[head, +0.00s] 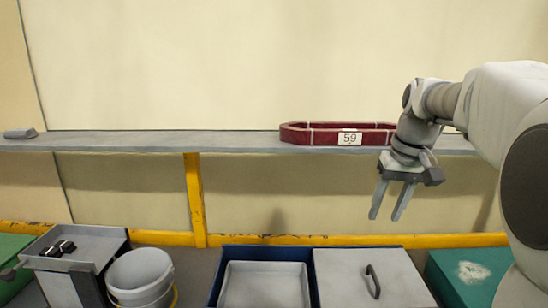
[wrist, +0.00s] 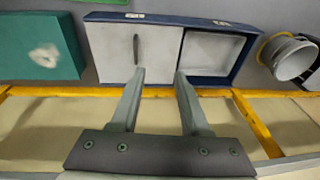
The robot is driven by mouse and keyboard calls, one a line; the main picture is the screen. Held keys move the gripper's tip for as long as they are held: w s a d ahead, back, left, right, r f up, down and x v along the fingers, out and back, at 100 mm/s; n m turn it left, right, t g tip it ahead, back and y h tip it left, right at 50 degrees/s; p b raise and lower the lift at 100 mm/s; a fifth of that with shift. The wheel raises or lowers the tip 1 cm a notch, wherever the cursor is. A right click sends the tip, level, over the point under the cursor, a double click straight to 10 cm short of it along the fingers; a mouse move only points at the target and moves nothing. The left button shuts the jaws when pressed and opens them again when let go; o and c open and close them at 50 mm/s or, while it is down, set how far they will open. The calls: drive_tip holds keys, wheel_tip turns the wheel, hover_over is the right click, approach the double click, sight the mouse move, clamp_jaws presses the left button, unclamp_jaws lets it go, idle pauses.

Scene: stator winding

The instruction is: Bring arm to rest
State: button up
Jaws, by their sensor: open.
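My gripper (head: 391,201) is at the right in the head view, in front of the grey shelf (head: 230,143), with its fingers pointing down. The fingers are apart and nothing is between them. In the wrist view my gripper (wrist: 160,77) also shows open and empty, its fingers reaching over the yellow rail toward the blue box (wrist: 217,84). A dark red coil-like frame (head: 300,134) with a white "59" label lies on the shelf, behind and left of my gripper and apart from it. My arm partly hides the frame's right end.
Below the shelf stand a grey cart (head: 100,243) with small black items, a white bucket (head: 139,277), the blue box with a lid and handle (head: 373,281), and a green box (head: 470,272). A yellow rail (head: 250,239) with a post runs under the shelf. The shelf's left half is mostly clear.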

drive_tip(key=s+a+f+t, duration=0.1)
drive_tip(key=s+a+f, duration=0.1)
drive_tip(key=s, duration=0.5)
drive_tip(key=s+a+f+t, duration=0.1)
drive_tip(key=s+a+f, duration=0.1)
drive_tip(key=s, duration=0.5)
drive_tip(key=s+a+f+t+h, duration=0.1)
drive_tip(key=s+a, duration=0.3)
drive_tip(key=s, duration=0.4)
drive_tip(key=shift+a+f+n+t, duration=0.3)
drive_tip(key=shift+f, duration=0.2)
